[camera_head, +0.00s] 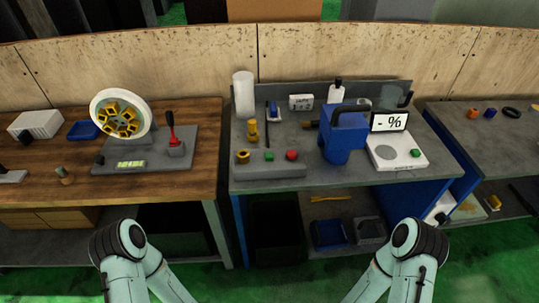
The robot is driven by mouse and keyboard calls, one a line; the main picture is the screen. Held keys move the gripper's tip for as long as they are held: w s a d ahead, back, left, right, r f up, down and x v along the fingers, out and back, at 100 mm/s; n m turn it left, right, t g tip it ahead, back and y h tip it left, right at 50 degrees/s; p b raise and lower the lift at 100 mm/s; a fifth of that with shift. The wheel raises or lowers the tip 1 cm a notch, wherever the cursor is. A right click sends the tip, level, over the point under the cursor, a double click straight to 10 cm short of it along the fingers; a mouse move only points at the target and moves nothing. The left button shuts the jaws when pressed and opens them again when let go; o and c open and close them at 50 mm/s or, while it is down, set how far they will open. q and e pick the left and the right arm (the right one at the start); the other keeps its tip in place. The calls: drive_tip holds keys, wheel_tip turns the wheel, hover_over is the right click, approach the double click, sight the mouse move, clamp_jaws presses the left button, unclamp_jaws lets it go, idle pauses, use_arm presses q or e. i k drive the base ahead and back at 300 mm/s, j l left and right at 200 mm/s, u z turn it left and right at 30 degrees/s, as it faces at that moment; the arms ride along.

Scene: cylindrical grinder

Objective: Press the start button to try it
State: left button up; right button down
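A green button (269,155) and a red button (291,155) sit side by side on a low grey panel (268,173) at the front left of the middle bench. Another green button (415,153) is on the white device (396,160) to the right, beside a display (390,122) reading "- %". I cannot tell from labels which button is start. Nothing touches the buttons. Only bent links of my two arms show at the bottom edge; both grippers are out of view.
A blue machine part (344,135) stands mid-bench. A brass knob (242,156), a brass piece (252,131) and a white cylinder (243,95) are left of it. A wheel device (121,115) with a red lever (171,128) is on the wooden bench (190,188).

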sight(268, 156)
drive_tip(key=i+j, duration=0.1)
drive_tip(key=j, duration=0.3)
drive_tip(key=i+j, duration=0.1)
drive_tip(key=j, duration=0.25)
drive_tip(key=i+j, duration=0.1)
drive_tip(key=j, duration=0.3)
drive_tip(key=i+j, duration=0.1)
drive_tip(key=j, duration=0.3)
